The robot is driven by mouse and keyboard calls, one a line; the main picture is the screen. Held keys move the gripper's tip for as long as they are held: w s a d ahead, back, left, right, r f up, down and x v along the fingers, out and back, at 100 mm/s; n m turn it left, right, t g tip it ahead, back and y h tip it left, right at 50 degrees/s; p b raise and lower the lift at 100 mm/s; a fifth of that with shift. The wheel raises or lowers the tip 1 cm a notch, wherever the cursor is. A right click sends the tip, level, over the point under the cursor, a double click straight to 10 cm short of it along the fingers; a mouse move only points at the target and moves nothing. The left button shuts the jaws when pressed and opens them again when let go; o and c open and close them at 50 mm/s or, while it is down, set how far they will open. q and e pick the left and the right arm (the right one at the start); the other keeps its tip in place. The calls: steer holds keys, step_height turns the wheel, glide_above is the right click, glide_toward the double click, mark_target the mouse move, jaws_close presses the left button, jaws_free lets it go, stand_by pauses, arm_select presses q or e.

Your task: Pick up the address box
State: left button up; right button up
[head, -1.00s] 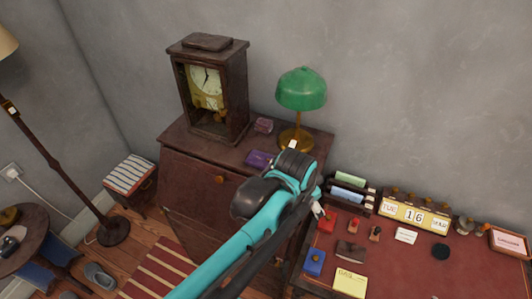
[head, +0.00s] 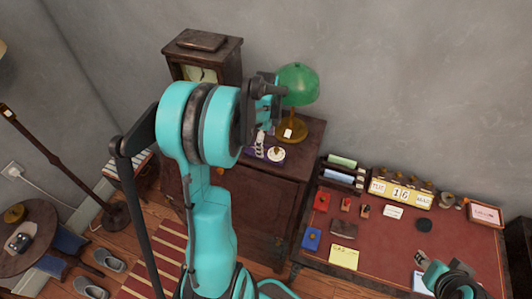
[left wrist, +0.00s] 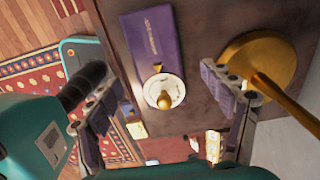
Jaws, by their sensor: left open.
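The address box is a flat purple case (left wrist: 151,40) with small lettering and a round white dial with a brass knob (left wrist: 165,92) at one end. It lies on the dark wooden cabinet top (left wrist: 205,30). In the head view its dial end (head: 276,154) shows beside the lamp base, and my left arm partly covers the rest. My left gripper (head: 264,130) is over the box. In the left wrist view its open fingers (left wrist: 165,105) stand apart on either side of the dial end, with nothing held. My right gripper (head: 438,266) is over the red desk; its jaws are unclear.
A green-shaded lamp (head: 298,85) with a brass base (left wrist: 258,60) stands close to the box, near one left finger. A wooden clock (head: 203,45) stands behind my arm. The red-topped desk (head: 385,245) at right carries a calendar (head: 402,193), stamps and notes.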

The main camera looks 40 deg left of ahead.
mark_target(266, 151)
arm_select(q)
step_height(266, 151, down, 4)
steer(key=shift+s+d+f, duration=0.1)
steer(key=c, duration=1.3)
